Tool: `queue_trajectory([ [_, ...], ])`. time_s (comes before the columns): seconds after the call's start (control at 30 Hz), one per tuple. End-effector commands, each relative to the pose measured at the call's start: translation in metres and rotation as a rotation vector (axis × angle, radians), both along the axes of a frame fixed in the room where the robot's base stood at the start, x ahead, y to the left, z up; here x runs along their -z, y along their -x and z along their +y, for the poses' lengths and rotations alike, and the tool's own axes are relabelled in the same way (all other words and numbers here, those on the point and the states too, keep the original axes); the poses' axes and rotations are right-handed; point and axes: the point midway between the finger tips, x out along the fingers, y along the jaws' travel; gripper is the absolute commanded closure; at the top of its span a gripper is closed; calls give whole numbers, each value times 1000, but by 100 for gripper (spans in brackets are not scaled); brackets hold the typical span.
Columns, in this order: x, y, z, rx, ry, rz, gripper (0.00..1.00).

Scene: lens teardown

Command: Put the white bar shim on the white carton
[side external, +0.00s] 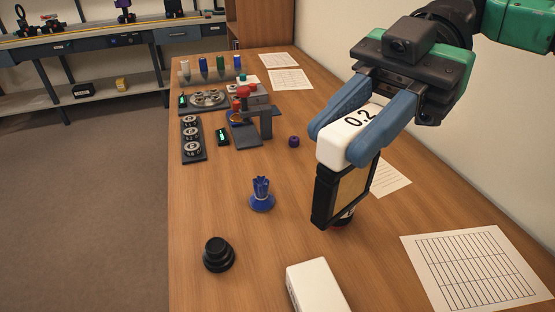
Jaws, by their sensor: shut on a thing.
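The white bar shim (345,142), marked "0.2", is held between the blue fingers of my gripper (339,144), high over the right middle of the table. My gripper is shut on it. The white carton (318,287) lies at the bottom edge of the view, partly cut off, lower in the picture than the shim. The shim is apart from the carton.
A black-framed thing with a tan face (343,192) shows right below the shim; I cannot tell if they touch. A blue crown-shaped part (262,194) and a black stepped knob (218,254) stand left of it. A lined sheet (478,268) lies at right.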

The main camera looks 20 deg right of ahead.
Motion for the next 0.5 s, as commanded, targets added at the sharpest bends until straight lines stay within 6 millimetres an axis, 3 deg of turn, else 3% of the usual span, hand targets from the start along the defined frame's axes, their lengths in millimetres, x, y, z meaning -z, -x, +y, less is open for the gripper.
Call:
queue_trajectory([
  [0.2,51,-1,0,4,0,1,100],
  [0.5,110,-1,0,5,1,0,100],
])
